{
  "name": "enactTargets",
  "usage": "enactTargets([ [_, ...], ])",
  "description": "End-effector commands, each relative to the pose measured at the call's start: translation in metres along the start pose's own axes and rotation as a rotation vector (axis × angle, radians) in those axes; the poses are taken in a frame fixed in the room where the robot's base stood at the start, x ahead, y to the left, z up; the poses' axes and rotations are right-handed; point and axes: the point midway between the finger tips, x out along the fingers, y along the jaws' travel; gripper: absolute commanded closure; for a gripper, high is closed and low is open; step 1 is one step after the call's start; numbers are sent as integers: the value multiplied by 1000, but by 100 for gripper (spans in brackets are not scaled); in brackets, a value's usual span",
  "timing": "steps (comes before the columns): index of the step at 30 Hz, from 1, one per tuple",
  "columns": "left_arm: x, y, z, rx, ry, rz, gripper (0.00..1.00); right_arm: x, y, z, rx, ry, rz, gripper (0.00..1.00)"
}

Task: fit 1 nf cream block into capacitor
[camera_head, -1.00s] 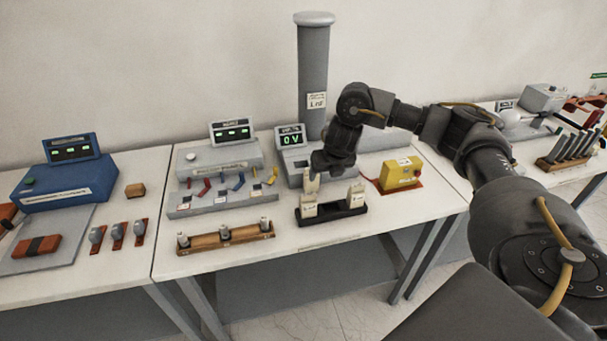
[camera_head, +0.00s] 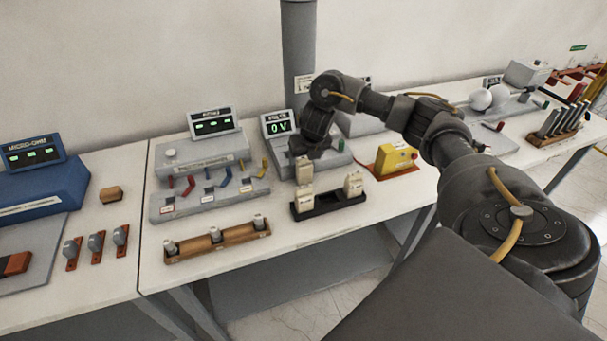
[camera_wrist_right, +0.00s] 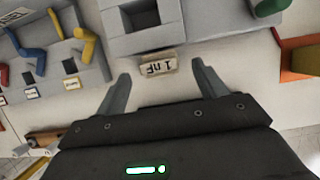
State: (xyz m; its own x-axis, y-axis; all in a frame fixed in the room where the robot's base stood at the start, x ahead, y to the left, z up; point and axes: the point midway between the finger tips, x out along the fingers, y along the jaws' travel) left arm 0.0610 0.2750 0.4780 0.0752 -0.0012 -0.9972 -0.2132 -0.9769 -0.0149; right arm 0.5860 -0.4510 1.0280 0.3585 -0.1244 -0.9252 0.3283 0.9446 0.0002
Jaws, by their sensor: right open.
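The cream block labelled 1 nF (camera_wrist_right: 158,65) lies between my open right fingertips (camera_wrist_right: 163,85) in the right wrist view, with a gap to each finger. In the head view my right gripper (camera_head: 307,153) is right over the rear cream block (camera_head: 304,173) at the black holder (camera_head: 328,205); the fingers are hard to make out. Two other cream blocks stand in the holder, one at front left (camera_head: 302,200) and one at right (camera_head: 353,185). A grey housing with a square opening (camera_wrist_right: 138,17) is just beyond the block in the wrist view. I cannot tell which unit is the capacitor. My left gripper is out of view.
A 0 V meter (camera_head: 278,124) and a grey column (camera_head: 298,50) stand behind. A yellow box (camera_head: 393,158) is to the right. A wooden rack (camera_head: 218,240) lies at front left, below a grey unit with coloured levers (camera_head: 205,195).

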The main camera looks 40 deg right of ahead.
Motion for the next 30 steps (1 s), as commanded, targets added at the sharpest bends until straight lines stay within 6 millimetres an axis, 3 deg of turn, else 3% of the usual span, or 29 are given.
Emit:
enactTargets([
  [6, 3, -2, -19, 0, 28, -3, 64, 7, 1, 0, -2, 1, 1, 29],
  [12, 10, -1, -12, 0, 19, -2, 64, 36, 1, -4, 0, 5, 1, 29],
  [16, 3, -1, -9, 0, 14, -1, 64, 47, 0, -1, 0, 3, 0, 29],
  [25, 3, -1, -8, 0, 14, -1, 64, 53, 0, -1, -2, -1, 1, 29],
  [30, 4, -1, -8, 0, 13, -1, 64, 52, 0, -1, -2, -1, 1, 50],
])
